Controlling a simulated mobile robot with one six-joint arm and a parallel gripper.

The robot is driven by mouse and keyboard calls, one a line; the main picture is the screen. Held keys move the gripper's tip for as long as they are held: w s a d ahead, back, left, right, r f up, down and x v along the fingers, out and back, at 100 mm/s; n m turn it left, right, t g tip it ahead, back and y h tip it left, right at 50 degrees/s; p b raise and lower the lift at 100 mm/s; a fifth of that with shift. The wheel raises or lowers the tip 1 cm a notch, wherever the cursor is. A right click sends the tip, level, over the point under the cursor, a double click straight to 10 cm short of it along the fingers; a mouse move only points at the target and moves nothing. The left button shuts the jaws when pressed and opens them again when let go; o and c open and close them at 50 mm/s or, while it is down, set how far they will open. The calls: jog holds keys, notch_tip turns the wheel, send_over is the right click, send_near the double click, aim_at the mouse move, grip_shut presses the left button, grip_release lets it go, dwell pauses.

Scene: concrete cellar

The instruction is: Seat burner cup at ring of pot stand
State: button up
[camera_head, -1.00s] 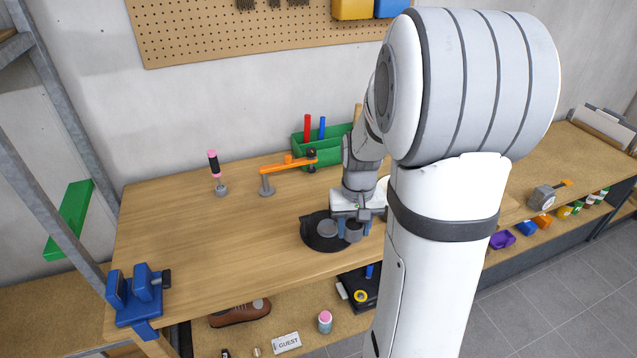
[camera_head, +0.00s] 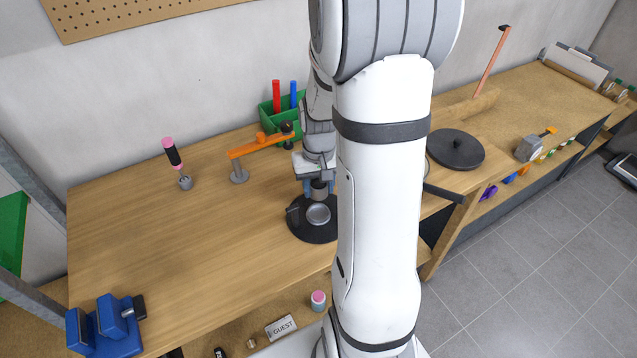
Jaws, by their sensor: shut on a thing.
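My gripper (camera_head: 319,184) points down above the workbench and is shut on a small grey metal cup (camera_head: 319,189), which looks like the burner cup. The cup hangs upright between the fingers. Just below it in the picture is a round black base (camera_head: 298,228) with a pale grey round piece (camera_head: 318,214) on it, which seems to be the pot stand and its ring. The cup appears behind or above the grey piece, apart from it; the exact height is unclear. My arm hides the right edge of the black base.
An orange-armed stand (camera_head: 262,144), a pink-and-black handled tool (camera_head: 173,154) and a green box (camera_head: 268,115) stand behind. A blue vise (camera_head: 107,325) is at front left. A black disc (camera_head: 456,149) lies to the right. The bench's left middle is clear.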

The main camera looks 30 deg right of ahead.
jog(key=shift+a, duration=0.1)
jog(key=shift+s+f+b, duration=0.15)
jog(key=shift+f+b, duration=2.35)
jog(key=shift+f, duration=0.4)
jog(key=shift+f+b, duration=0.8)
jog(key=shift+b, duration=0.05)
jog(key=shift+r, duration=0.15)
jog(key=shift+r+p, duration=0.4)
jog(key=shift+f+b, duration=0.55)
jog(key=shift+b, duration=0.15)
dwell(1.2)
jog(key=shift+r, duration=0.25)
